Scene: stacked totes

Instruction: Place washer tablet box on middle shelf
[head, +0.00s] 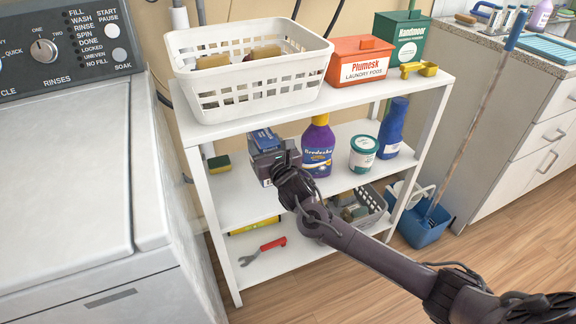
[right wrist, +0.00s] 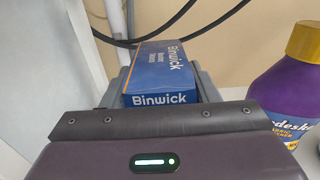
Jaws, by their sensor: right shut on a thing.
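The washer tablet box (head: 264,138) is blue with an orange stripe and Binwick lettering in the right wrist view (right wrist: 160,72). My right gripper (head: 270,160) is shut on it, with a jaw on each side. In the head view the gripper and box are in the gap between the top shelf and the middle shelf (head: 240,200), left of a purple bottle. The gripper hides the box's lower part, so I cannot tell whether it touches the shelf. My left gripper is not in view.
On the middle shelf stand a purple bottle (head: 318,147), a white-and-green tub (head: 363,154), a blue bottle (head: 393,128) and a sponge (head: 219,164). The top shelf (head: 345,95) holds a white basket (head: 250,68) and an orange tin (head: 359,61). The middle shelf's front left is clear.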

